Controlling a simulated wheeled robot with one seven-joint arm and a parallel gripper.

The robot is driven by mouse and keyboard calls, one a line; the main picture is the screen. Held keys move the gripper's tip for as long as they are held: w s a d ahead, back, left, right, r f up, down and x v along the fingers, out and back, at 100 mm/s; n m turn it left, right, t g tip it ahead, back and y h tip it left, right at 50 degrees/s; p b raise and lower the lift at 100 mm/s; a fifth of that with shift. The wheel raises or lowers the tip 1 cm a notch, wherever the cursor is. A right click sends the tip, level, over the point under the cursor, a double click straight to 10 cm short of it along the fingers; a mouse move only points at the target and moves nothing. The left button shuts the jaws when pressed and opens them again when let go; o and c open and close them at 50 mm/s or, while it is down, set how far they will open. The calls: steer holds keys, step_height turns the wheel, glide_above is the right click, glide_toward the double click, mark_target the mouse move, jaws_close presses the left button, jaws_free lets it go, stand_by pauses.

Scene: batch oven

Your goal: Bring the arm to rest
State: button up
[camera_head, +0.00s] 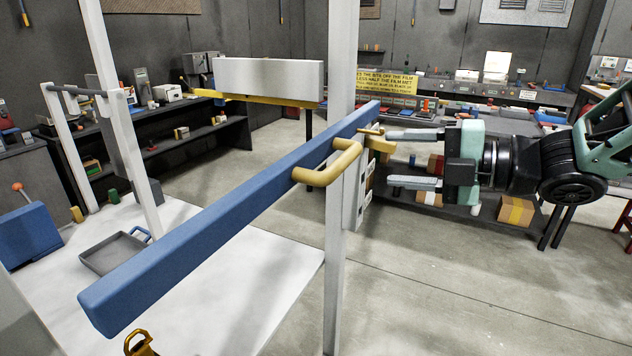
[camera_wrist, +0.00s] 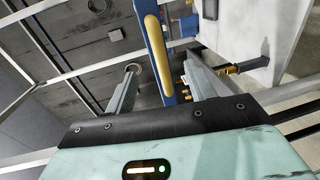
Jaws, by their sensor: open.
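My gripper (camera_head: 390,159) is at the right of the head view, its two grey fingers apart and pointing left, with nothing between them. The arm reaches in from the right edge. The upper fingertip is close to a small brass fitting (camera_head: 376,145) at the far end of a long blue bar (camera_head: 230,215); I cannot tell whether they touch. A yellow handle (camera_head: 330,168) on the bar lies left of the fingertips. In the wrist view, the open gripper (camera_wrist: 160,64) has the yellow handle (camera_wrist: 157,55) and blue bar showing beyond and between its fingers.
A pale upright post (camera_head: 341,260) stands just left of the fingers. A white platform (camera_head: 270,275) with a grey tray (camera_head: 112,254) lies beneath the bar. A dark table with a cardboard box (camera_head: 516,211) below stands behind the gripper. Concrete floor is clear at lower right.

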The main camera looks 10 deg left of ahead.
steer(key=s+d+f+m+t+h+b, duration=0.1)
steer(key=s+f+m+h+b, duration=0.15)
steer(key=f+m+h, duration=0.4)
steer(key=s+d+f+m+h+b, duration=0.2)
steer(key=s+f+m+h, duration=0.15)
steer(key=f+m, duration=0.45)
steer(key=s+d+f+m+g+h, duration=0.1)
steer(key=s+f+m+g, duration=0.1)
steer(key=s, duration=0.4)
steer(key=s+d+f+m+g+h+b, duration=0.1)
steer(key=s+f+m+g+h, duration=0.1)
steer(key=s+m, duration=0.2)
steer(key=s+d+f+m+g+h+b, duration=0.1)
steer(key=s+d+f+m+g, duration=0.1)
steer(key=s, duration=0.7)
steer(key=shift+m+g+h, duration=0.3)
steer(key=shift+m, duration=0.55)
